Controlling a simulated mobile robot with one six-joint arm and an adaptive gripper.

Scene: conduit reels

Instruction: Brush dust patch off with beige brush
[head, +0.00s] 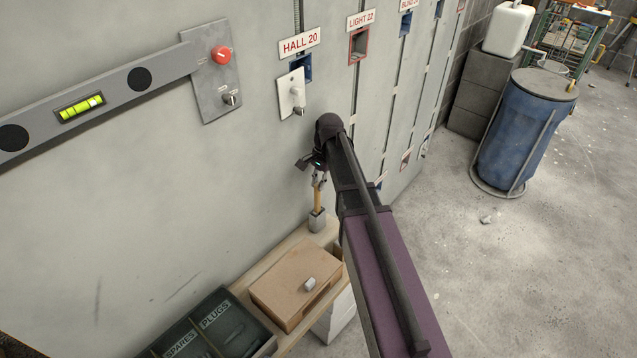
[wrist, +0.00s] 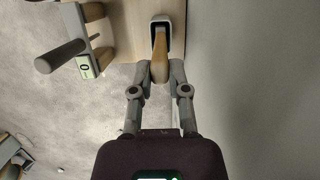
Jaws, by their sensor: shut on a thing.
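The beige brush (head: 317,198) stands handle up in a small grey cup (head: 316,221) on the wooden shelf by the wall. In the wrist view its tan handle (wrist: 159,62) runs from the cup (wrist: 161,22) to between my fingers. My gripper (head: 319,180) is shut on the handle, one finger on each side; it also shows in the wrist view (wrist: 159,73). The brush's lower end is hidden in the cup. I cannot make out a dust patch for certain; faint dark streaks (head: 182,287) mark the lower wall.
A level (head: 95,104), a red-button plate (head: 213,75) and switches are on the wall. A blue barrel (head: 522,135) stands right.

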